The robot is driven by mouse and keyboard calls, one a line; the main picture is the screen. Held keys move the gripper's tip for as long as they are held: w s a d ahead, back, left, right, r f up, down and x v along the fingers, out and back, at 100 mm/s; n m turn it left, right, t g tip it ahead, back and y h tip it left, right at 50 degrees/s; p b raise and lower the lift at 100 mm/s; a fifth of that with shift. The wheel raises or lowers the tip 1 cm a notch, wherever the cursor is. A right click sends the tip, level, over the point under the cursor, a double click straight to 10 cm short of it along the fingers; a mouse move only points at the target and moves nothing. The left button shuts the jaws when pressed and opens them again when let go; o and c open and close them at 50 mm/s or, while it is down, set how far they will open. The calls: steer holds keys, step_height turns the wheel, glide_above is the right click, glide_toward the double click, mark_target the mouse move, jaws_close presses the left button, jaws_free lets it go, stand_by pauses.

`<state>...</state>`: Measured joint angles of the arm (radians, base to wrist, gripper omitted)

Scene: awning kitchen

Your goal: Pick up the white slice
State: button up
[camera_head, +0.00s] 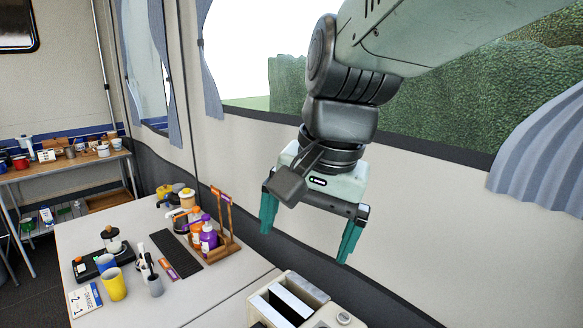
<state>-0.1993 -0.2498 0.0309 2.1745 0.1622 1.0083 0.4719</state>
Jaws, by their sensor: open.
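A white slice (291,301) shows at the bottom edge of the view. It sits in the dark top opening of a cream toaster-like box (318,317), and its lower part is hidden inside. My gripper (304,247) is open and empty, with its two teal fingers wide apart and pointing down. In the picture it is above the box and slightly right of the slice, clear of both. How far it is from the slice in depth, I cannot tell.
The white table (207,284) holds a yellow cup (114,284), a black coffee maker (103,258) and a wooden rack of bottles (228,245) at left. The wall and window stand behind my gripper. A shelf with mugs (70,169) is far left.

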steer(key=s+d+n+t, duration=0.1)
steer(key=s+d, duration=0.2)
steer(key=s+d+n+t+h, duration=0.1)
steer(key=s+d, duration=0.1)
steer(key=d, duration=0.1)
steer(key=s+d+n+t, duration=0.1)
steer(key=s+d, duration=0.2)
steer(key=shift+s+r+n+h, duration=0.3)
steer(key=shift+r+n+h, duration=0.05)
steer(key=shift+n+h, duration=0.05)
steer(key=shift+c, duration=0.2)
steer(key=shift+s+d+f+t, duration=0.1)
steer(key=shift+s+d+t, duration=0.05)
steer(key=shift+s+t, duration=0.15)
steer(key=c, duration=1.3)
steer(key=shift+w, duration=0.15)
